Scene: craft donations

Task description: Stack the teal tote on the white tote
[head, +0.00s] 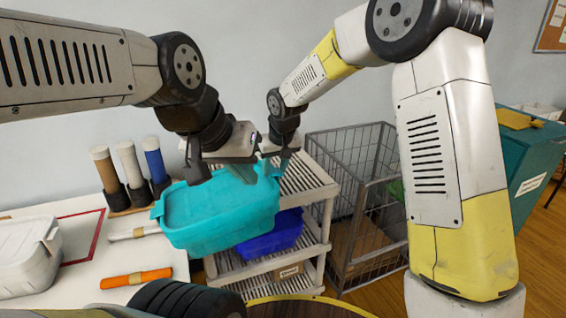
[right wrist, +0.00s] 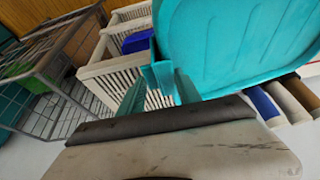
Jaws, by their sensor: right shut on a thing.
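The teal tote (head: 215,212) hangs tilted in the air between the table and the slatted shelf. It fills the upper right of the right wrist view (right wrist: 235,45). My right gripper (head: 284,160) is shut on its handle at the right end; the fingers also show in the right wrist view (right wrist: 158,92). My left gripper (head: 220,176) is over the tote's far left part, with its fingers apart; whether they touch the tote is unclear. The white tote (head: 22,258) stands on the table at the far left, partly cut off by the frame edge.
The white table (head: 85,280) bears a red-lined mat, an orange roll (head: 136,278), a pale roll and upright tubes in a holder (head: 130,195). A slatted shelf (head: 305,180) holds a blue bin (head: 270,238). A wire cage (head: 350,160) and teal box (head: 535,150) stand right.

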